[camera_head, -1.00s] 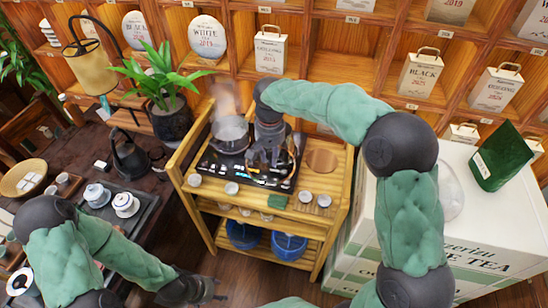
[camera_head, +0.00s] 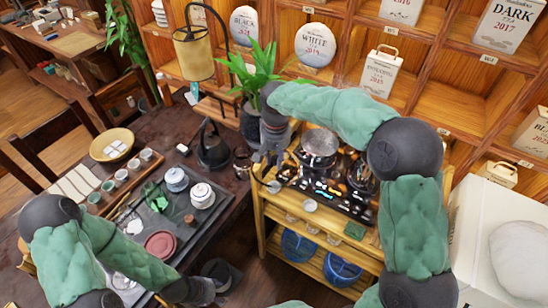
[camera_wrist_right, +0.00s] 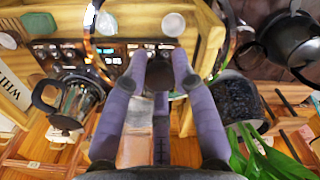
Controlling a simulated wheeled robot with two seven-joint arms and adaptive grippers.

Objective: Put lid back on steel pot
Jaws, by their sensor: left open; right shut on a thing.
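The steel pot (camera_head: 319,146) stands uncovered at the back of the stove on the wooden cart. My right gripper (camera_head: 270,155) is left of the pot, above the cart's left edge. It is shut on the lid's knob (camera_wrist_right: 158,77). The lid is clear, with a thin metal rim (camera_wrist_right: 91,42), and hangs level below the fingers, apart from the pot. Cups and stove controls show around and through it in the wrist view. My left gripper (camera_head: 222,276) is open and empty at the bottom, low beside the dark table.
The stove (camera_head: 335,192) also bears a glass kettle (camera_head: 362,175), seen in the wrist view (camera_wrist_right: 72,103). A black kettle (camera_head: 212,148) and a potted plant (camera_head: 255,125) stand left of the cart. Small cups (camera_head: 311,205) line its front. Shelves rise behind.

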